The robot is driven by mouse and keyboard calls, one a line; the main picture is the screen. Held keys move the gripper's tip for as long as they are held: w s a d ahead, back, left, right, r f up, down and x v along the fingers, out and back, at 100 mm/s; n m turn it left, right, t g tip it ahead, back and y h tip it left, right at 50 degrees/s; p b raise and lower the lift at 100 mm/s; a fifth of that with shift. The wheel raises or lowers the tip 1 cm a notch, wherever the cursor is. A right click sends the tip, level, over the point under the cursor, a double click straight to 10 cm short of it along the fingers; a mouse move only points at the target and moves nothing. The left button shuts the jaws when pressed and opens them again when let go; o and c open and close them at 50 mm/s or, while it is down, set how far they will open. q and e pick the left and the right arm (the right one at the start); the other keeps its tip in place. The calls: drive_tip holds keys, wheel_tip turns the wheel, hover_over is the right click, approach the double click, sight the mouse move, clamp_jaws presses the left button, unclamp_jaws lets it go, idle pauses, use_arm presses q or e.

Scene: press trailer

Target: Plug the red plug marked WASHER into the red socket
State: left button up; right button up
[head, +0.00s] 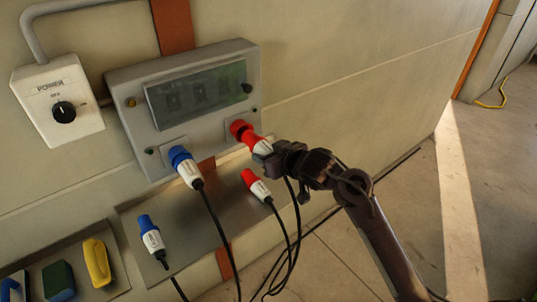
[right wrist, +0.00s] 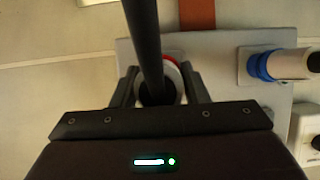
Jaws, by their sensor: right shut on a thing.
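The red socket (head: 238,127) is on the lower right of the grey wall box. My right gripper (head: 272,155) is shut on a red plug (head: 253,141) with a white body, lined up with the socket and meeting it; I cannot tell how deep it sits. In the right wrist view the fingers (right wrist: 158,92) hold the white body, with a red rim (right wrist: 171,60) beyond and the black cable crossing in front. A second red plug (head: 256,186) rests on the metal shelf below. The lettering on both plugs is too small to read. My left gripper is out of view.
A blue plug (head: 190,172) sits at the blue socket, left of the red one. Another blue plug (head: 150,235) lies on the shelf (head: 205,225). The POWER switch box (head: 57,100) is at upper left. Black cables hang below my right gripper. Open floor is at right.

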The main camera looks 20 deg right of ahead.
sight(256, 144)
drive_tip(key=shift+w+a, duration=0.3)
drive_tip(key=shift+w, duration=0.55)
drive_tip(key=shift+w+a, duration=0.35)
drive_tip(key=shift+w, duration=0.55)
drive_tip(key=shift+w+a, duration=0.3)
drive_tip(key=shift+w, duration=0.55)
drive_tip(key=o, duration=1.2)
